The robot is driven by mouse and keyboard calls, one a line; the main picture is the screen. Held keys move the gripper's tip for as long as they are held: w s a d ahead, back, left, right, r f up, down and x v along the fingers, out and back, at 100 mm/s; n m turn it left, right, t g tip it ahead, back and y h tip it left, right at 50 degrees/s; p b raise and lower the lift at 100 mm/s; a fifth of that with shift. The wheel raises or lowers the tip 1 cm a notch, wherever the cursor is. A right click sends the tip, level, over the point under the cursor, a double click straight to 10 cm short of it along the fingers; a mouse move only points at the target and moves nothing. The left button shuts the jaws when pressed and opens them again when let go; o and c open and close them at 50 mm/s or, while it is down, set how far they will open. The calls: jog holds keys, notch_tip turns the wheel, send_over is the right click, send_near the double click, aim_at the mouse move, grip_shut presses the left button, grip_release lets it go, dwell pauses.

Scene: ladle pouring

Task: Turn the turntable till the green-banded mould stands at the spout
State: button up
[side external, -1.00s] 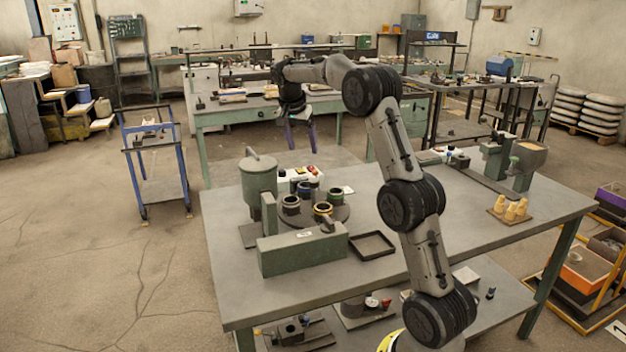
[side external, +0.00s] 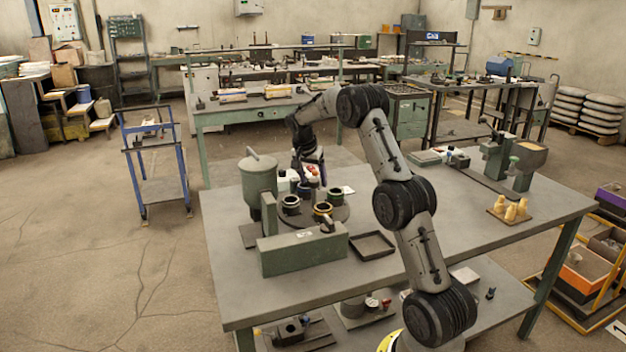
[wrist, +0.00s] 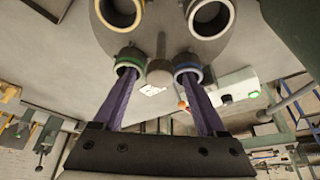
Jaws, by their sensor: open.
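The turntable (side external: 343,216) is a dark round plate carrying several ring-topped moulds. In the wrist view, the green-banded mould (wrist: 129,60) is lower left and the blue-banded mould (wrist: 187,68) lower right. A yellow-banded mould (wrist: 138,15) and a pale-banded mould (wrist: 222,20) are farther up. A grey peg (wrist: 160,72) stands between green and blue. My gripper (wrist: 158,80) is open, its purple fingers on either side of the peg; contact cannot be told. In the side view, the pale-banded mould (side external: 291,203) is nearest the green pot (side external: 259,182); the spout is not clear.
A long green block (side external: 303,251) and an empty dark tray (side external: 372,245) lie in front of the turntable. A white box with buttons (wrist: 237,84) is close to my right finger in the wrist view.

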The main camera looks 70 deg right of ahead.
jog(key=shift+d+f, duration=0.1)
jog(key=shift+f, duration=0.1)
grip_shut()
dwell(0.3)
dwell(1.1)
